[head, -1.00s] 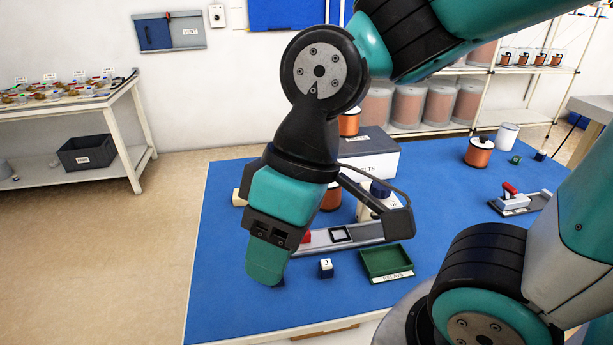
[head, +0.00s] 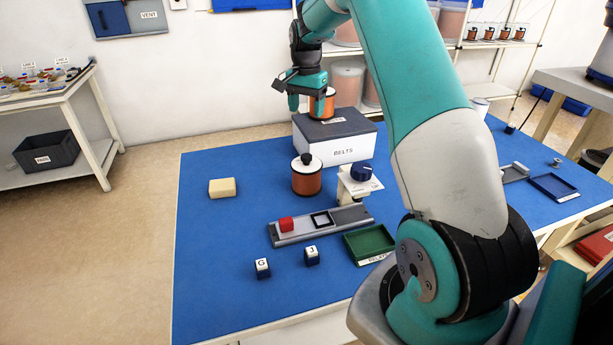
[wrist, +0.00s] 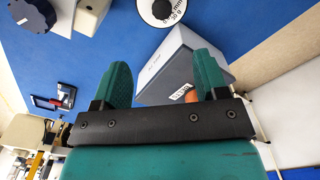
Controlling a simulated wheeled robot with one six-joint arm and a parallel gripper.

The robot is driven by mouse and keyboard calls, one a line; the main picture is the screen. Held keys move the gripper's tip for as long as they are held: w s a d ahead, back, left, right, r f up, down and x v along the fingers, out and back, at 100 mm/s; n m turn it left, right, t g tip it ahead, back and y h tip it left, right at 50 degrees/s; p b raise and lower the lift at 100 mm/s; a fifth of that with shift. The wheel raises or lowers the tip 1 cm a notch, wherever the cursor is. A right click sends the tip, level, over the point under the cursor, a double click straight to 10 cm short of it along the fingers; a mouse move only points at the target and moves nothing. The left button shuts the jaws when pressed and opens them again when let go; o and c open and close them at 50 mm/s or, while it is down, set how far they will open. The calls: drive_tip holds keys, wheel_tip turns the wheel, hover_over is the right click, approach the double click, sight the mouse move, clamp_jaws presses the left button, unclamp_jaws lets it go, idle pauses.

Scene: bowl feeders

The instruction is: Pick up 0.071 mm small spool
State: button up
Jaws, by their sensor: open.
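A copper-orange spool (head: 329,104) stands on top of the grey-and-white BELTS box (head: 348,152). A bit of the spool's orange winding (wrist: 190,97) shows near the right finger in the wrist view; the gripper body hides the rest. My gripper (head: 306,104) is open, at the spool's left side and partly in front of it. Its two green fingers (wrist: 163,75) are apart, with the box beyond them. Another copper spool with a black knob (head: 306,178) stands on the blue table in front of the box. I cannot read 0.071 on any spool.
The table's left front is clear.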

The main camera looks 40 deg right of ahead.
drive_tip(key=p, duration=0.2)
hover_over(306, 155)
drive_tip(key=f, duration=1.1)
drive_tip(key=shift+s+a, duration=0.25)
drive_tip(key=shift+s, duration=0.05)
drive_tip(key=shift+w+d+f+p, duration=0.15)
drive_tip(key=shift+f+p, duration=0.5)
drive_tip(key=shift+f, duration=0.7)
drive_tip(key=shift+w+d+f+p, duration=0.1)
drive_tip(key=shift+f+p, duration=0.5)
drive_tip(key=shift+f, duration=0.75)
drive_tip(key=shift+c, duration=0.5)
drive_tip(key=shift+s, duration=0.1)
clamp_jaws()
drive_tip(key=shift+r, duration=0.1)
